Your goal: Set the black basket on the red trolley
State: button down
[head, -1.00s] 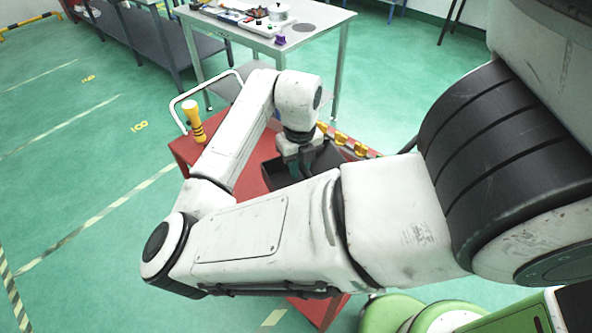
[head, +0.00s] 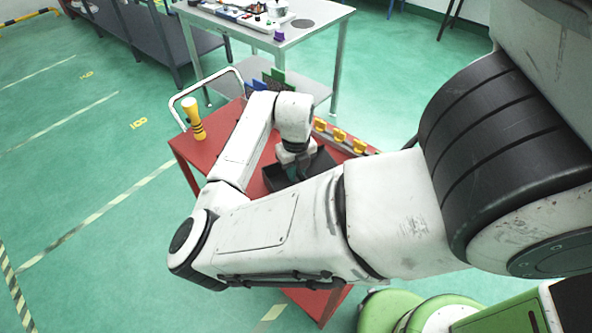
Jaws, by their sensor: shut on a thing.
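The black basket (head: 322,162) is at the right part of the red trolley's top in the head view, partly hidden by my arm. The red trolley (head: 212,150) has a white push handle at its far left end. My gripper (head: 297,172) is at the basket, pointing down, and is shut on it. The fingertips are hidden behind my forearm and the basket walls. I cannot tell whether the basket's bottom touches the trolley top.
A yellow and white tool (head: 194,122) stands upright on the trolley's left corner. Yellow pieces (head: 339,134) line its far right edge, with blue and green panels (head: 273,80) behind. A grey table (head: 312,30) with parts stands beyond. The floor at left is clear.

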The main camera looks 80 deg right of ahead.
jog(key=shift+f, duration=0.2)
jog(key=c, duration=1)
grip_release()
jog(key=shift+r, duration=0.1)
jog(key=shift+c, duration=0.2)
